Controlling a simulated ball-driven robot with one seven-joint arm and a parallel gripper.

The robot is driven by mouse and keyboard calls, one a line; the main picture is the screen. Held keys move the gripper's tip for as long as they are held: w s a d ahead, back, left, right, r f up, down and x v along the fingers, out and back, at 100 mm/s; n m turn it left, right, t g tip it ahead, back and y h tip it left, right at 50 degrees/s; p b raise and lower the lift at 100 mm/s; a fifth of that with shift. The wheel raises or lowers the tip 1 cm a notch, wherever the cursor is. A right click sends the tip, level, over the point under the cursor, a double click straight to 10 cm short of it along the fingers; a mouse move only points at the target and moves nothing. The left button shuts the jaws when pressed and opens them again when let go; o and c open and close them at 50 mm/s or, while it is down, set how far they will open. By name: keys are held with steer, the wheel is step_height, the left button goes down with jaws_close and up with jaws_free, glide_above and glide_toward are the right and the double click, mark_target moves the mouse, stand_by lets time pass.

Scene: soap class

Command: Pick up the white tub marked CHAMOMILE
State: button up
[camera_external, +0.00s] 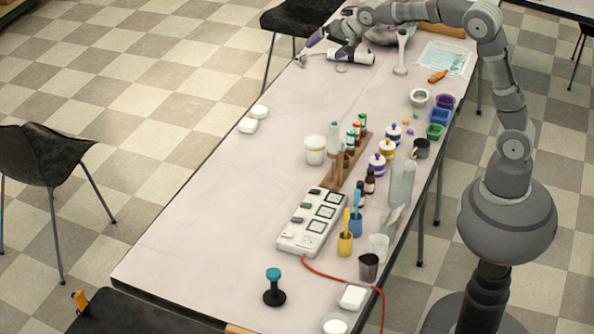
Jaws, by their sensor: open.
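A white tub (316,150) with a yellowish band stands left of the wooden bottle rack. Three smaller white jars with coloured bands, blue (393,134), yellow (387,151) and purple (377,164), stand right of the rack. No lettering is readable, so I cannot tell which is marked CHAMOMILE. My gripper (327,45) is at the far end of the table, open, well away from these tubs. A white cylindrical thing (350,56) lies beside it; I cannot tell whether they touch.
The wooden rack (335,184) holds several upright bottles close to the tubs. A white boxed panel (313,221), cups with brushes and a clear tall container (401,183) crowd the near right. The table's left half (215,190) is mostly clear.

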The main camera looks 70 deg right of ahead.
steer(key=s+a+r+n+t+b, duration=0.1)
steer(key=s+a+r+n+t, duration=0.1)
steer(key=s+r, duration=0.4)
steer(key=s+a+r+n+t+b, duration=0.1)
steer(key=s+r+n, duration=0.4)
steer(key=r, duration=1)
steer(key=s+a+r+n+t+y+b, duration=0.1)
steer(key=s+a+r+n+t, duration=0.2)
steer(key=s+r, duration=0.5)
step_height(320, 180, up, 3)
steer(key=shift+s+a+f+n+t, duration=0.1)
steer(key=shift+s+a+n+t, duration=0.35)
steer(key=shift+n, duration=0.25)
steer(key=shift+w, duration=0.15)
